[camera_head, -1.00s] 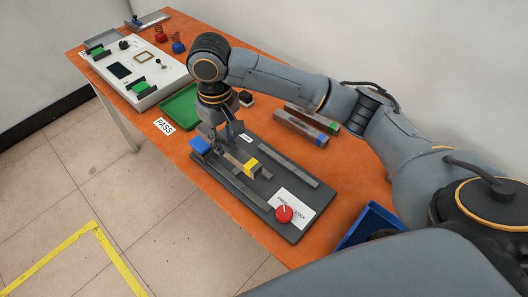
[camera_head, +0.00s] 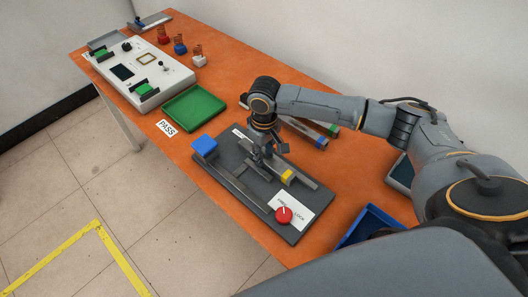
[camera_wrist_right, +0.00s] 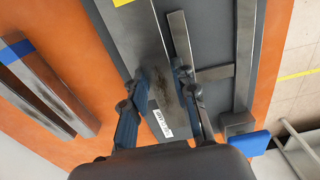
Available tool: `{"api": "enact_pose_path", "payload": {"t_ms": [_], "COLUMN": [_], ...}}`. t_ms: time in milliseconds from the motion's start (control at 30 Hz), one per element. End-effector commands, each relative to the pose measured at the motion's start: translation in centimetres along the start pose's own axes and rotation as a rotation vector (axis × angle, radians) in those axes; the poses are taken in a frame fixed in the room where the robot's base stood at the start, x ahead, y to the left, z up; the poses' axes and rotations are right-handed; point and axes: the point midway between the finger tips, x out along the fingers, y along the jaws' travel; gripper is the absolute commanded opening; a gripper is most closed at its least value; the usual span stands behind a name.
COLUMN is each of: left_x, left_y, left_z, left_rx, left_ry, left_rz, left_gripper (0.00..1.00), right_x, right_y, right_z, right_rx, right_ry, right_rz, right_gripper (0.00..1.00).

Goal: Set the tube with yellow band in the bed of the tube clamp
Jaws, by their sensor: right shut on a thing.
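The tube with yellow band (camera_head: 287,176) is a grey square tube over the tube clamp (camera_head: 258,210), a dark grey plate with rails, a blue block (camera_head: 204,147) and a red knob (camera_head: 284,214). My right gripper (camera_head: 262,157) is shut on this tube, on the part to the left of its band. The tube lies near the clamp's far rail, roughly along it; whether it touches the plate I cannot tell. My left gripper is out of view.
Tubes with a blue band (camera_head: 306,135) and a green band (camera_head: 327,128) lie behind the clamp. A green tray (camera_head: 194,106) is empty at the left. A white device (camera_head: 140,74) stands farther left. A blue bin (camera_head: 371,224) is at the table's front right.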

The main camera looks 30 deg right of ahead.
Motion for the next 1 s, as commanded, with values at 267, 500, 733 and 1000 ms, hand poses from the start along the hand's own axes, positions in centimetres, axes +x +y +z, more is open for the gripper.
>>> {"api": "enact_pose_path", "payload": {"t_ms": [267,500,733,1000], "left_x": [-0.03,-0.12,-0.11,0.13], "left_y": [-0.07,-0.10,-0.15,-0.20], "left_z": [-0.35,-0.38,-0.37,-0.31], "left_rx": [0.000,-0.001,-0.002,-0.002], "left_ry": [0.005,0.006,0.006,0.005], "left_rz": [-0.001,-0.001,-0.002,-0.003], "left_gripper": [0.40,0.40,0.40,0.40], "right_x": [0.03,0.54,0.54,-0.27], "right_y": [-0.06,-0.12,-0.09,-0.01], "right_z": [-0.07,-0.01,0.00,-0.07], "right_rx": [0.000,-0.001,-0.001,0.001], "right_ry": [0.002,0.000,0.000,0.002], "right_rz": [-0.001,-0.002,-0.001,0.000], "right_gripper": [0.00,0.48,0.50,0.50]}}
